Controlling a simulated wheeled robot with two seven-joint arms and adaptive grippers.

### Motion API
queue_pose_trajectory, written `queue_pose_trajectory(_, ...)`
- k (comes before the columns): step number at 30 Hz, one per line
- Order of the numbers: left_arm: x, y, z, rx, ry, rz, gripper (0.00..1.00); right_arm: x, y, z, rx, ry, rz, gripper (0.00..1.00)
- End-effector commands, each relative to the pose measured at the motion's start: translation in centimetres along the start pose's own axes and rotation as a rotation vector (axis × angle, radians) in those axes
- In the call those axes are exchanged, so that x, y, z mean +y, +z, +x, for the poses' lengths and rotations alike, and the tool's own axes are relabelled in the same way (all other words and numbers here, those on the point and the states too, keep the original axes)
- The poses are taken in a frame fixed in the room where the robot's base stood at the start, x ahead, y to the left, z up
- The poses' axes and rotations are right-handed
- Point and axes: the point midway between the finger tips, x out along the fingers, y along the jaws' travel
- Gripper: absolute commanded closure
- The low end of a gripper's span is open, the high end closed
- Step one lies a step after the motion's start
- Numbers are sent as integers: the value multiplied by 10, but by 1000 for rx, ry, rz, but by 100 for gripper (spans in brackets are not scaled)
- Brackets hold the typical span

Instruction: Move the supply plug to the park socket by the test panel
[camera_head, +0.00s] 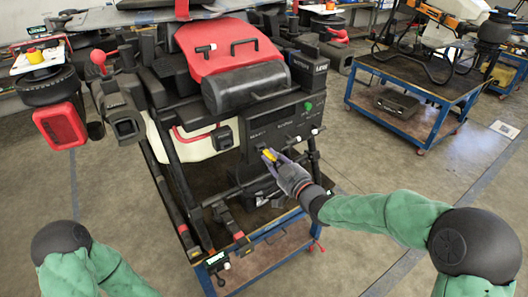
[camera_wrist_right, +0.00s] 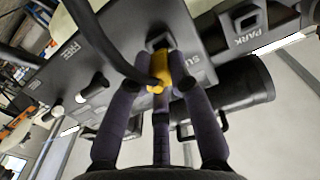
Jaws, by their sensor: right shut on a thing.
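In the head view my right gripper (camera_head: 274,160) is at the lower part of the dark test panel (camera_head: 255,138), shut on the yellow supply plug (camera_head: 268,154). In the right wrist view the purple fingers of the gripper (camera_wrist_right: 160,88) close around the yellow plug (camera_wrist_right: 158,68). The plug is at a socket beside lettering starting "SU", and I cannot tell how deep it sits. A black cable runs past it. The park socket block (camera_wrist_right: 255,30), lettered PARK, is to the right in the wrist view. It appears as a small black box (camera_head: 223,138) left of the panel in the head view. My left gripper is out of view.
White-tipped plugs or knobs and a green button (camera_head: 308,106) are on the panel. The red-topped drone body (camera_head: 225,50) rises above it. A blue-framed cart (camera_head: 265,260) stands below. A second blue table (camera_head: 400,115) is at the back right, with open floor between.

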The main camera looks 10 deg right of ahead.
Motion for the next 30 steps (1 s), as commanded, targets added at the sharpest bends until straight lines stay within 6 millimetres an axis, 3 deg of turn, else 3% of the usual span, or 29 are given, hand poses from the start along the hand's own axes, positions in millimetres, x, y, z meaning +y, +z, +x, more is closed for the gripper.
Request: queue_pose_trajectory(30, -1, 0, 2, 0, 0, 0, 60, 0, 0, -33, 1, -1, -1, 100)
